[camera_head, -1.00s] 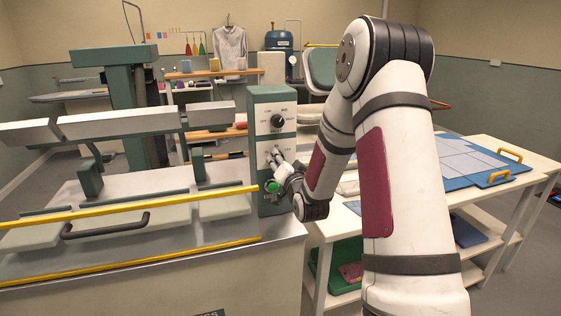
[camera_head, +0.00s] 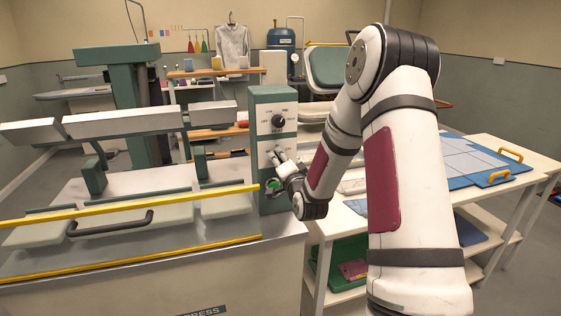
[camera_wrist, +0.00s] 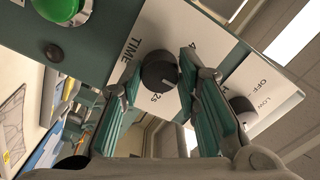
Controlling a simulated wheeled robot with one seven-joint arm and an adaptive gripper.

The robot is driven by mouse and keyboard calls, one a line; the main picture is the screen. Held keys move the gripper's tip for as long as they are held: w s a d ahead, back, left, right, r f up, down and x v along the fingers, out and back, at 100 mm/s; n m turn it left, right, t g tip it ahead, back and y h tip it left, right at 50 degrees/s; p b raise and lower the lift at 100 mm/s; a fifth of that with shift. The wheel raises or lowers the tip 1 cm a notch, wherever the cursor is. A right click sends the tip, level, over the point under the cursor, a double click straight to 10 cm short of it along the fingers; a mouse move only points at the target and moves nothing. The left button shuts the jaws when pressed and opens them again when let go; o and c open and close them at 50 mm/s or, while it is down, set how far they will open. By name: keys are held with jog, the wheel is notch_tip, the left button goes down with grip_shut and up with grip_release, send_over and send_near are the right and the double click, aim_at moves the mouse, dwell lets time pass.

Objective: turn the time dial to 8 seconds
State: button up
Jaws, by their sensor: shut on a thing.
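The time dial (camera_wrist: 158,71) is a round black knob on a white panel (camera_wrist: 137,50) printed TIME, with a 4 and what looks like 2S beside it. My gripper (camera_wrist: 161,64) has its green-padded fingers on both sides of this knob and is shut on it. A pale mark shows on the knob, but which number it points at cannot be told. In the head view my gripper (camera_head: 279,158) is at the front of the green control box (camera_head: 275,97), below the upper dial (camera_head: 278,121), and hides the time dial.
A second black knob (camera_wrist: 241,104), by OFF and LOW, is on the panel right of my fingers. A green button (camera_wrist: 57,8) is at the upper left. The press (camera_head: 125,120) with its yellow bar (camera_head: 130,206) is left of the box; a white table (camera_head: 480,150) is right.

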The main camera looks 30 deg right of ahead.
jog(key=shift+d, duration=0.1)
jog(key=o, duration=1.2)
jog(key=shift+c, duration=0.2)
jog(key=v, duration=1.2)
